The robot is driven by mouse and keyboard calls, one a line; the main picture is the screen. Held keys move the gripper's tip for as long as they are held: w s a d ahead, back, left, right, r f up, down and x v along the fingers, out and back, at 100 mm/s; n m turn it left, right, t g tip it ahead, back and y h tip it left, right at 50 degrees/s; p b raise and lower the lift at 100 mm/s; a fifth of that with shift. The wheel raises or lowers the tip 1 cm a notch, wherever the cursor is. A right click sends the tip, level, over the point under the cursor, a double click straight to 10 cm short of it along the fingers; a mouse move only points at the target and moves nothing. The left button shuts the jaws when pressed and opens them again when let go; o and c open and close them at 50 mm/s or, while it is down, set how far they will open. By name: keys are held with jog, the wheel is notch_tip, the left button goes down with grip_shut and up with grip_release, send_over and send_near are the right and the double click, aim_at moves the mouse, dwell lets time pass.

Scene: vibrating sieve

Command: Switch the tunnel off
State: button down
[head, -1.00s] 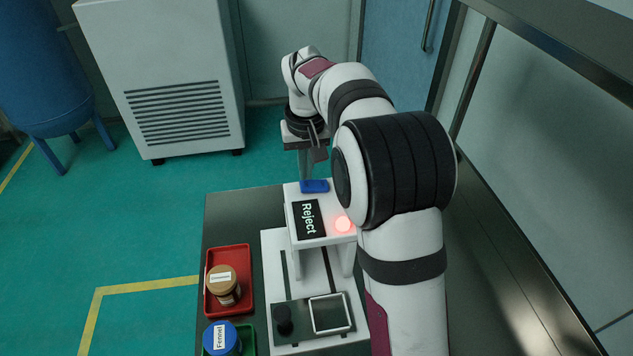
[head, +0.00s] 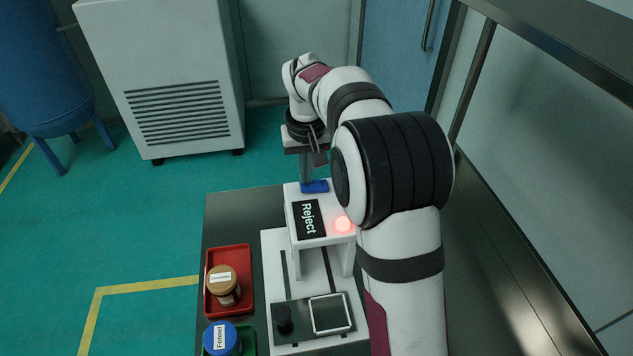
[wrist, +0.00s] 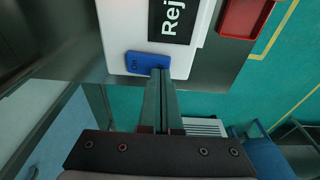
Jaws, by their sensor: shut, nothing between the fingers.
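The white tunnel (head: 298,234) stands on the bench and carries a black "Reject" sign (head: 309,219) and a glowing red lamp (head: 342,224). A blue switch (head: 314,186) sits at the far end of its top. In the wrist view the blue switch (wrist: 146,63) shows lettering that seems to read "On". My gripper (head: 306,183) is shut and empty, pointing down at the switch. In the wrist view its fingertips (wrist: 162,75) overlap the switch's edge; I cannot tell whether they touch it.
A red tray (head: 250,290) holds a jar with a tan lid (head: 222,280). A green tray (head: 248,340) holds a blue-lidded jar (head: 222,338) labelled "Fennel". A panel with a black knob (head: 284,318) and a screen (head: 331,313) is at the front.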

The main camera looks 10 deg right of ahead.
jog(key=shift+f, duration=0.45)
notch_tip(320, 180, up, 7)
jog(key=shift+f, duration=0.15)
jog(key=shift+r, duration=0.2)
dwell(0.4)
jog(key=shift+s, duration=0.1)
jog(key=s+r+m+g, duration=0.1)
jog(key=s+r+m, duration=0.15)
jog(key=s, duration=1.45)
jog(key=s+f+m, duration=0.1)
jog(key=s+f, duration=0.1)
jog(key=s, duration=0.4)
jog(key=s+f+m+y, duration=0.1)
jog(key=s+f, duration=0.2)
jog(key=s, duration=0.3)
jog(key=s+f+m+g, duration=0.1)
jog(key=s+f, duration=0.1)
jog(key=s, duration=0.4)
jog(key=shift+s+a+f+y, duration=0.35)
jog(key=shift+a+f+y, duration=0.05)
